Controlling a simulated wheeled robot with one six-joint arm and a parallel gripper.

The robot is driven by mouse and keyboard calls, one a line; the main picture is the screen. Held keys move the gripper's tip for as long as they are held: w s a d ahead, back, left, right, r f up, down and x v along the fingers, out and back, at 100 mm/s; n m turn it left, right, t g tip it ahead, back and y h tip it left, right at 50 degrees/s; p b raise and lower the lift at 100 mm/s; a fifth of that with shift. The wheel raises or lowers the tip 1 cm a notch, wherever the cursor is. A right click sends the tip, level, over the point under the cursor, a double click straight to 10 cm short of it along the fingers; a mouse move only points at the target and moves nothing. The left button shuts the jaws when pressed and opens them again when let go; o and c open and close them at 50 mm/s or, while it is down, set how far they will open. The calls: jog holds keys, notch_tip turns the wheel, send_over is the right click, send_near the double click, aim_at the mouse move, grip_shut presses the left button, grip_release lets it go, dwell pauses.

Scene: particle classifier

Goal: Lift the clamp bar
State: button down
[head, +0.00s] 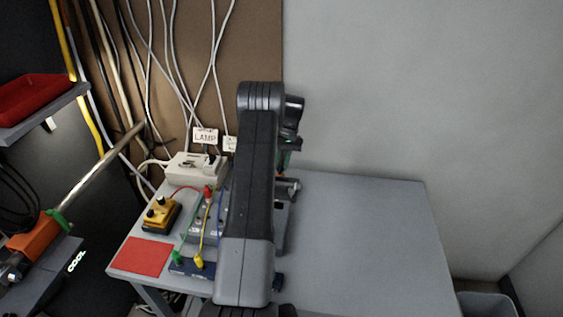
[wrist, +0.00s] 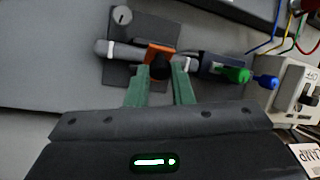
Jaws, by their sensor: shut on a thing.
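The clamp bar appears to be the orange piece (wrist: 158,50) lying across a grey cylinder (wrist: 118,49) on a dark base plate (wrist: 143,24) in the wrist view. My gripper (wrist: 160,76) has green fingers that reach up from the dark palm. They are closed on the dark lower end of the orange piece. How far the bar is tilted, or whether it is off the cylinder, I cannot tell. In the head view my own arm covers most of the clamp, and only part of its dark base (head: 282,228) shows beside the arm.
A grey table (head: 360,235) is clear on its right side. Left of my arm are a yellow box (head: 161,214), a white switch box (head: 190,170), coloured leads and a red mat (head: 142,256). In the wrist view, green and blue plugs (wrist: 265,81) sit right of the clamp.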

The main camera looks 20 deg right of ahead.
jog(key=shift+w+d, duration=0.1)
jog(key=shift+w, duration=0.1)
dwell(0.3)
jog(key=c, duration=1.3)
grip_release()
jog(key=shift+o, duration=0.2)
notch_tip(320, 180, up, 10)
jog(key=b, duration=0.2)
jog(key=shift+c, duration=0.2)
